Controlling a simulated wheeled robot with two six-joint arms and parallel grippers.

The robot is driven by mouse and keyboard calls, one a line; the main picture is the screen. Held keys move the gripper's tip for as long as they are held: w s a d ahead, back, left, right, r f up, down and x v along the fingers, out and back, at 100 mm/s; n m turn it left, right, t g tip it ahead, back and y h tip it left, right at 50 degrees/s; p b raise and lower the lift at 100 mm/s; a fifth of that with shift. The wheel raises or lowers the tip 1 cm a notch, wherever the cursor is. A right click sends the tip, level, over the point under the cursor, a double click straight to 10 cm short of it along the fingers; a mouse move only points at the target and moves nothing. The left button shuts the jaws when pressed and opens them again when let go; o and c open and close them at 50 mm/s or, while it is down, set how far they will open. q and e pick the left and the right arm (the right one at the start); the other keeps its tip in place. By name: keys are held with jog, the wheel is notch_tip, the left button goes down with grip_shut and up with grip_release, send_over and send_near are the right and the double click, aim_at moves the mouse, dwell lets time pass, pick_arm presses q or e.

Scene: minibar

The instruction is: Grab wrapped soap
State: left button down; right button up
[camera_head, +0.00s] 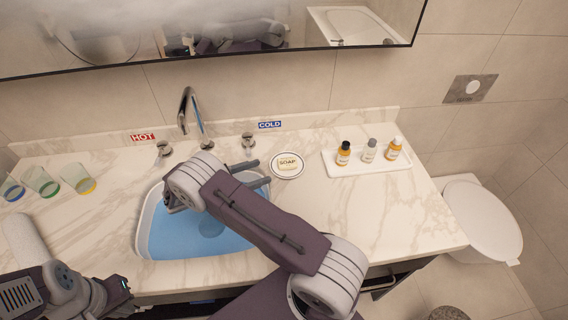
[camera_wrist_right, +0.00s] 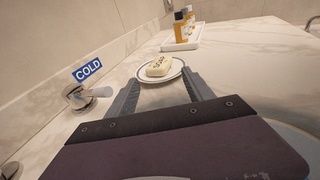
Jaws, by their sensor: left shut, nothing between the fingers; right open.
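The wrapped soap (camera_head: 288,162) is a small cream block with "SOAP" printed on it. It lies on a round white dish with a dark rim (camera_head: 287,176), right of the basin. In the right wrist view the soap (camera_wrist_right: 158,66) sits just beyond and between the fingertips. My right gripper (camera_head: 263,173) is open and empty, its two fingers pointing at the dish from the left, apart from the soap. My left gripper (camera_head: 122,297) is at the lower left by the counter's front edge, shut and empty, far from the soap.
The blue-filled basin (camera_head: 160,240) lies under my right arm. The cold tap handle (camera_head: 248,141) stands behind my right gripper. A white tray (camera_head: 345,172) with three bottles is right of the dish. Several glasses (camera_head: 80,181) stand at the left. The right front counter is clear.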

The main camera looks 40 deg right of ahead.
aim_at(283, 163)
jog(key=d, duration=0.3)
jog(key=d+f+p, duration=0.1)
jog(key=d, duration=0.5)
jog(key=shift+s+f+p, duration=0.15)
jog(key=shift+s+p, duration=0.15)
jog(key=shift+p, duration=0.1)
jog(key=shift+a, duration=0.1)
jog(key=c, duration=1.3)
